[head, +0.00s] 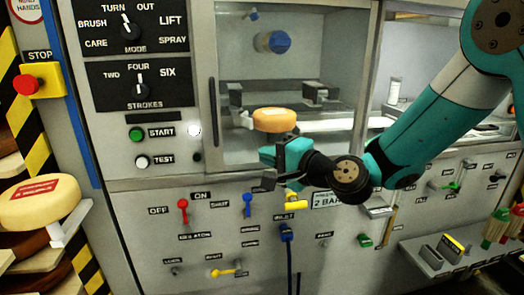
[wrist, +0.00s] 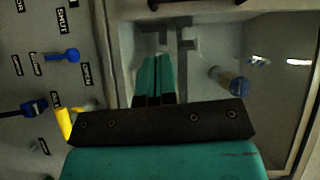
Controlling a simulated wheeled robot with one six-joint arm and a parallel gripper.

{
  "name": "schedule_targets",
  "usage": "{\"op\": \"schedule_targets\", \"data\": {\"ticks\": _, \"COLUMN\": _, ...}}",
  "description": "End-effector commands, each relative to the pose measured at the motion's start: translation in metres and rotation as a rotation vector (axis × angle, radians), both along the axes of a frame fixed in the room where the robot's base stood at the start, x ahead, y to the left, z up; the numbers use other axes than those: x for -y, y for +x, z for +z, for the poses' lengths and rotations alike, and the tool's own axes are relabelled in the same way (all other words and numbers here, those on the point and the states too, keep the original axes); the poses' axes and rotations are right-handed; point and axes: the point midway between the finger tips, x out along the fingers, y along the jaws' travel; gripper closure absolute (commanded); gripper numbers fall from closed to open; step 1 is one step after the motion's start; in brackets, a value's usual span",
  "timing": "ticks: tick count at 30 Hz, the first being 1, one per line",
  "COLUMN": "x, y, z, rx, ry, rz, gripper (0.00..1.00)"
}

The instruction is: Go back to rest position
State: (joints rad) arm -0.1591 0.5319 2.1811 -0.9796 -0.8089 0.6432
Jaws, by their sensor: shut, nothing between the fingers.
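My gripper (head: 270,165) is in front of the machine's panel in the head view, just below the chamber opening. In the wrist view its two teal fingers (wrist: 154,78) lie side by side, shut and empty. An orange-yellow cheese wheel (head: 273,120) shows in the chamber, just above my gripper in the head picture. I cannot tell the exact gap between them. The cheese wheel is not clearly visible in the wrist view. My arm reaches in from the upper right.
A second cheese wheel (head: 40,201) with a red label sits on a rack at the left. The panel below the chamber carries a red lever (head: 183,208), a blue lever (head: 248,204) and a blue plug (head: 287,233) with a cable. Brushes stand at the far right.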

Motion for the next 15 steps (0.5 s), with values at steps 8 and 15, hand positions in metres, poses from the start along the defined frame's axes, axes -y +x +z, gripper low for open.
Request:
{"op": "schedule_targets", "data": {"ticks": 8, "x": -0.007, "y": -0.128, "z": 0.026, "rx": 0.084, "ry": -0.629, "rz": 0.452, "gripper": 1.00}}
{"op": "schedule_targets", "data": {"ticks": 15, "x": 0.056, "y": -0.246, "z": 0.018, "rx": 0.055, "ry": -1.113, "rz": 0.845, "gripper": 1.00}}
